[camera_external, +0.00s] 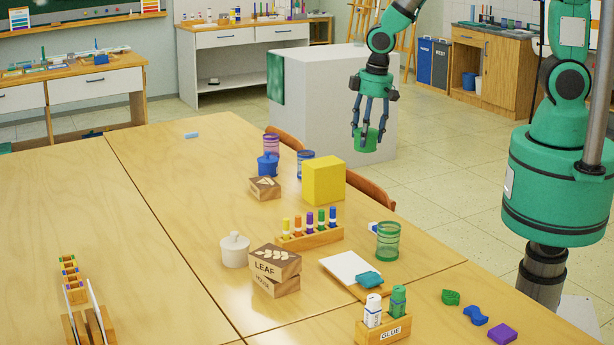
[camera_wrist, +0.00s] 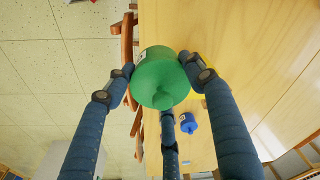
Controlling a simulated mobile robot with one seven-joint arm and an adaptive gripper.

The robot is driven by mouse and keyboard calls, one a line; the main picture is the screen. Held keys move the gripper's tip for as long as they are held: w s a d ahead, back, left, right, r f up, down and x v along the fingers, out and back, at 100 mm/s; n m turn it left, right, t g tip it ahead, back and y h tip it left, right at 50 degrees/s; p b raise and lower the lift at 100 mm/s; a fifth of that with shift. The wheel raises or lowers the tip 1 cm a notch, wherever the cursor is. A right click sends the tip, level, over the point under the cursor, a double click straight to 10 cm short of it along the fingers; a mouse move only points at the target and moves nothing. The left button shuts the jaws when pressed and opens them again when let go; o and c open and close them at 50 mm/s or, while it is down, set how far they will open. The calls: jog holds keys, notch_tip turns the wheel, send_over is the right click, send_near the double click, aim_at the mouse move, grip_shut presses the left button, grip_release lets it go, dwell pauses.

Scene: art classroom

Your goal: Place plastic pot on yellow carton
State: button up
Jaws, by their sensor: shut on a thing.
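A green plastic pot (camera_external: 366,143) hangs in my gripper (camera_external: 368,128), above the floor side of the table and to the right of the yellow carton. The fingers are closed around it. In the wrist view the green pot (camera_wrist: 160,78) shows its rounded lid and knob between the fingers of my gripper (camera_wrist: 160,85). The yellow carton (camera_external: 323,181) stands on the table, and its flat top is bare. Only a sliver of yellow shows beside a finger in the wrist view. The pot is higher than the carton and apart from it.
A blue pot (camera_external: 268,165), a purple cup (camera_external: 271,145) and a blue cup (camera_external: 306,163) stand near the carton. A marker rack (camera_external: 310,238), white pot (camera_external: 235,252) and green cup (camera_external: 388,242) stand in front. Chairs (camera_external: 370,190) line the table edge. The left tabletop is largely clear.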

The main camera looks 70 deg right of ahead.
jog(key=w, duration=0.7)
jog(key=w+f+b, duration=0.1)
jog(key=w, duration=0.3)
jog(key=shift+w+a, duration=0.25)
jog(key=shift+a, duration=0.05)
jog(key=shift+w+f, duration=0.1)
jog(key=shift+w, duration=0.2)
jog(key=shift+w+f+b, duration=0.15)
jog(key=shift+f+b, duration=0.35)
jog(key=shift+f, duration=1.25)
jog(key=o, duration=1.4)
jog(key=shift+f, duration=0.15)
jog(key=shift+r, duration=0.2)
